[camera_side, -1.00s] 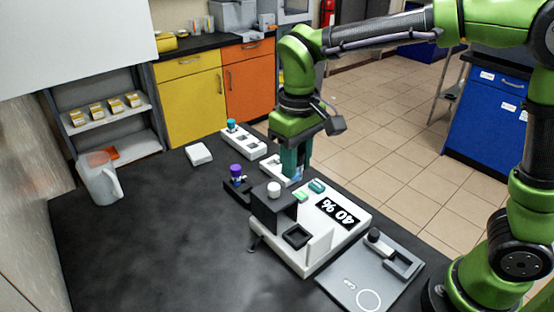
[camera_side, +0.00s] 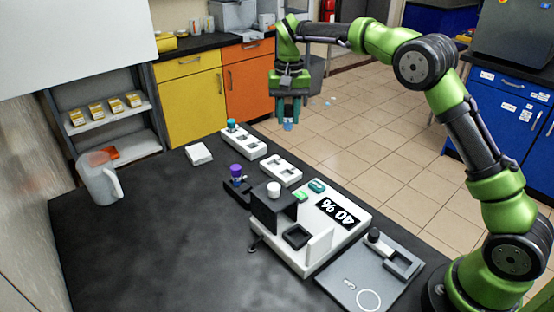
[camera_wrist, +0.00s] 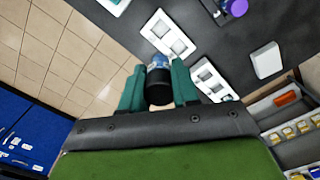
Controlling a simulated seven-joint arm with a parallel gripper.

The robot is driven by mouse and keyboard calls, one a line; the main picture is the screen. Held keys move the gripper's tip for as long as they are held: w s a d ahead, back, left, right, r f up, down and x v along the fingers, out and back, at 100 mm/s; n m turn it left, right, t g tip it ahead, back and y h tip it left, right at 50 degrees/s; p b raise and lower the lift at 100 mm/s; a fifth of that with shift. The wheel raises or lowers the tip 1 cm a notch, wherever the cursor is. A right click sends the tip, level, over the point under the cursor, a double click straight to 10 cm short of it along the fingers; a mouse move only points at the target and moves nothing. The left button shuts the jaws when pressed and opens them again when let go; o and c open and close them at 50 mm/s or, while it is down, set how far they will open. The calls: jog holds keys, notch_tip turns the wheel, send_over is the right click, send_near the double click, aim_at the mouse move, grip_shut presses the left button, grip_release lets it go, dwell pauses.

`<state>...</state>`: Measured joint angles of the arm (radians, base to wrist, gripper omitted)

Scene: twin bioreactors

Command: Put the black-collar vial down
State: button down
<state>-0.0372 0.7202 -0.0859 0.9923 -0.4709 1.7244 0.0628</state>
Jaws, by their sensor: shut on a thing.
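My gripper (camera_side: 288,108) is shut on the black-collar vial (camera_wrist: 160,86), which hangs between the teal fingers. In the wrist view its black collar faces the camera and its clear blue body points away. The gripper is raised and appears against the floor beyond the table's far edge. A white rack (camera_side: 281,170) with empty square slots lies below it; it also shows in the wrist view (camera_wrist: 168,36). A second white rack (camera_side: 250,147) holds a teal-capped vial (camera_side: 231,124) at its far end.
A purple-capped vial (camera_side: 236,171) stands in a dark holder beside the white machine reading "40 %" (camera_side: 325,240). A white-capped piece (camera_side: 273,189) sits on its black block. A white box (camera_side: 198,154) and clear jug (camera_side: 100,180) stand left. The table's left front is clear.

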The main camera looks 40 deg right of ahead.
send_near(287, 177)
notch_tip(287, 177, down, 5)
jog(key=shift+w+f, duration=0.1)
dwell(0.4)
jog(key=c, duration=0.8)
grip_release()
